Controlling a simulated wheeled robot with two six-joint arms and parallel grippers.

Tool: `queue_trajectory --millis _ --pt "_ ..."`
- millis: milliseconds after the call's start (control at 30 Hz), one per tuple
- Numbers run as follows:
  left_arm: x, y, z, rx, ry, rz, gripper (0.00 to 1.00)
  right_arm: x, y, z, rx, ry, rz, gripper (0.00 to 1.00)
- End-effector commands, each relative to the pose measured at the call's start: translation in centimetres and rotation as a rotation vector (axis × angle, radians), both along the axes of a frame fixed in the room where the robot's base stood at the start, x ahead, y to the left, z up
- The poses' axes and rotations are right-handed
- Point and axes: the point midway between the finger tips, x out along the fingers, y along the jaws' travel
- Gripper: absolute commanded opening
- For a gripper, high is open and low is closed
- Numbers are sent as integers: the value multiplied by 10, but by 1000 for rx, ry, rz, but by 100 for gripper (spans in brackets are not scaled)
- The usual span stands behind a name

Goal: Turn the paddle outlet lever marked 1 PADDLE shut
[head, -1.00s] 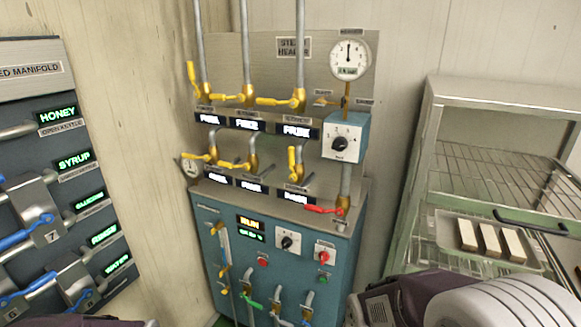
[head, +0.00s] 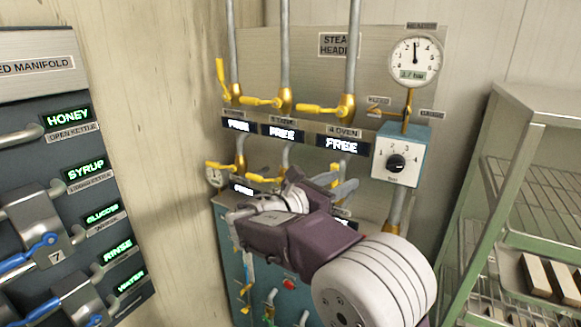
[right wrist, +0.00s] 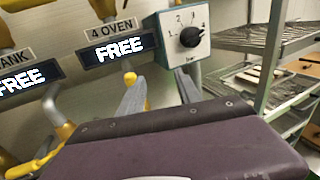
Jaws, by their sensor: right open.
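I cannot read a 1 PADDLE mark in any view; the small labels are too blurred. The steam header panel (head: 290,60) carries yellow levers in two rows. The upper left lever (head: 221,78) stands upright, and the upper middle lever (head: 262,101) and upper right lever (head: 318,109) lie sideways. In the lower row, the left lever (head: 220,165) lies sideways. My right gripper (head: 340,178) is open in front of the lower right lever and hides most of it. In the right wrist view a yellow lever tip (right wrist: 130,78) shows beside the left finger. My left gripper is out of view.
A dial box (head: 402,155) and a pressure gauge (head: 415,60) stand right of the levers. The feed manifold (head: 60,150) with blue levers is at the left. A wire rack (head: 515,160) with pale bars is at the right.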

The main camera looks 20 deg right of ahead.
Motion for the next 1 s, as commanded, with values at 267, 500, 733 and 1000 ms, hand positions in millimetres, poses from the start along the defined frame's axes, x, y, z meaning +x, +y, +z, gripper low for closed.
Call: queue_trajectory --millis 267,500,733,1000 --pt "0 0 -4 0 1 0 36 23 53 -7 -16 -3 123 41" --pt "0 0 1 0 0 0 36 39 20 -6 -14 -2 117 41" --pt "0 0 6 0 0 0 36 60 -17 -6 -14 -2 117 41" --pt "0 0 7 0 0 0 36 67 -28 -8 -12 -3 122 41"
